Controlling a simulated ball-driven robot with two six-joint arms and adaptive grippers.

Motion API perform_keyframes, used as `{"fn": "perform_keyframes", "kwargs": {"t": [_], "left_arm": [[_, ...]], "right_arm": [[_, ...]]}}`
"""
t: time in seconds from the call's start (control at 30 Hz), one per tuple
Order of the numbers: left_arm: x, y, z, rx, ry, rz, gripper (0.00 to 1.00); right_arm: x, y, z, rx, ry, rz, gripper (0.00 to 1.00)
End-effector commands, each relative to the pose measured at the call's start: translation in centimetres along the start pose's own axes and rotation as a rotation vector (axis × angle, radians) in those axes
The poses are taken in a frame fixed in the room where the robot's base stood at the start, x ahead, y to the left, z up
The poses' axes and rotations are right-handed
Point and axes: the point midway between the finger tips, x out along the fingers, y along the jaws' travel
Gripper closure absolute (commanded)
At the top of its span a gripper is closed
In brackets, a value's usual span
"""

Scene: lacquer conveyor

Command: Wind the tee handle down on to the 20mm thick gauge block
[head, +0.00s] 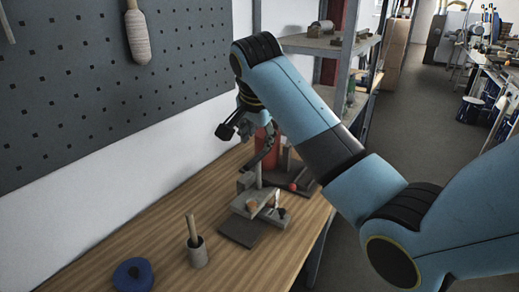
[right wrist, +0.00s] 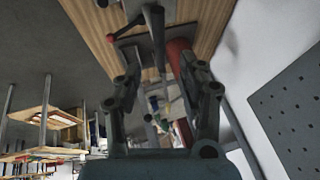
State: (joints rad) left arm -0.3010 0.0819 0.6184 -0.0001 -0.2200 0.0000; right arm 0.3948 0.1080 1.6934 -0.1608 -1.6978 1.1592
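My right gripper (head: 260,156) hangs over the grey fixture on the wooden bench in the head view. In the right wrist view its two dark fingers (right wrist: 158,72) stand apart, open. A dark bar (right wrist: 155,30), possibly part of the tee handle, shows beyond and between them; I see no contact. The fixture has an upright post (head: 258,174) and pale grey blocks (head: 248,203) on a dark base plate (head: 238,231). I cannot tell which block is the 20mm gauge block. The top of the post area is partly hidden by the gripper. My left gripper is out of view.
A red cylinder (head: 266,138) stands close behind the gripper. A pegboard wall (head: 80,80) backs the bench; shelving (head: 330,42) stands beyond.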

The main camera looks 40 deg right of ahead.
Motion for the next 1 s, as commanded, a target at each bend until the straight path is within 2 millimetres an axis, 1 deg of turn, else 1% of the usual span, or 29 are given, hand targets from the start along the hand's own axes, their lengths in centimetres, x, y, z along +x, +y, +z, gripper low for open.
{"fn": "perform_keyframes", "kwargs": {"t": [0.03,0.2,0.3,0.4,0.53,0.77,0.87,1.0], "left_arm": [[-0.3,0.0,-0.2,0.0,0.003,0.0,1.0],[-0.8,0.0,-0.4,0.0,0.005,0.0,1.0],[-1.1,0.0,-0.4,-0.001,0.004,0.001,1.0],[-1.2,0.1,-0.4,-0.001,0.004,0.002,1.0],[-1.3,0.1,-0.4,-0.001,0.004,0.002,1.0],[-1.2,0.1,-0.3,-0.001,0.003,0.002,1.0],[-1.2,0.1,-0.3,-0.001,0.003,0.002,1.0],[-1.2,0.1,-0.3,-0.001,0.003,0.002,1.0]], "right_arm": [[1.0,0.1,-0.1,-0.001,-0.001,0.005,0.6],[4.3,0.0,-0.1,-0.001,-0.001,0.003,0.6],[5.8,-0.1,-0.1,0.0,-0.001,0.001,0.6],[6.9,-0.1,0.0,0.0,-0.001,0.0,0.6],[7.5,-0.1,0.0,0.001,-0.001,-0.002,0.6],[7.6,-0.1,0.0,0.001,-0.001,-0.003,0.6],[7.6,-0.1,0.0,0.0,-0.001,-0.002,0.72],[7.6,-0.1,0.0,0.0,-0.001,-0.002,0.9]]}}
